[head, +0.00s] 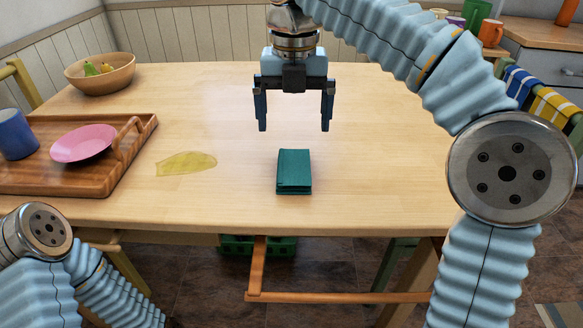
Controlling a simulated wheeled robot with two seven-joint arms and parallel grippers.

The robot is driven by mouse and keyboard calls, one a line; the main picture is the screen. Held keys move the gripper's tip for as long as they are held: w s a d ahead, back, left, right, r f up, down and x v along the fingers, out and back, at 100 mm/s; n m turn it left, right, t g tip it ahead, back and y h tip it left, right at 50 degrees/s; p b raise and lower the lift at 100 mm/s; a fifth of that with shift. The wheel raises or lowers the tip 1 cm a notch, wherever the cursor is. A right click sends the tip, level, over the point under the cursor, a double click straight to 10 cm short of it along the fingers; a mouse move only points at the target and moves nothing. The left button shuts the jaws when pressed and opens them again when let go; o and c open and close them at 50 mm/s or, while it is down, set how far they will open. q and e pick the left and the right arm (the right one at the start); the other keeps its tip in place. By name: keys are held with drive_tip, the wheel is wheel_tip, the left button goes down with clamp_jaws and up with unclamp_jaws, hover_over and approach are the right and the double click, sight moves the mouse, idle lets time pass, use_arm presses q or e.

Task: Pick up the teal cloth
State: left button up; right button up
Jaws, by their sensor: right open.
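The teal cloth (294,170) lies folded in a small rectangle on the wooden table (375,150), near the front edge at the middle. My right gripper (294,126) is open, with its two fingers pointing down. In the head view it shows just beyond the cloth, apart from it, with nothing between the fingers. My left arm shows at the lower left, but its gripper is not in view.
A wooden tray (135,143) with a pink plate (84,143) and a blue cup (16,134) stands at the left. A yellow spill-like patch (186,163) lies left of the cloth. A fruit bowl (101,77) stands at the back left. The table right of the cloth is clear.

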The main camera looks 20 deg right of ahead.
sight(294, 166)
wheel_tip(294, 166, down, 10)
drive_tip(key=b, duration=0.2)
drive_tip(key=shift+w+d+b, duration=0.1)
drive_tip(key=shift+w+b, duration=0.05)
drive_tip(key=shift+b, duration=0.15)
drive_tip(key=c, duration=1.1)
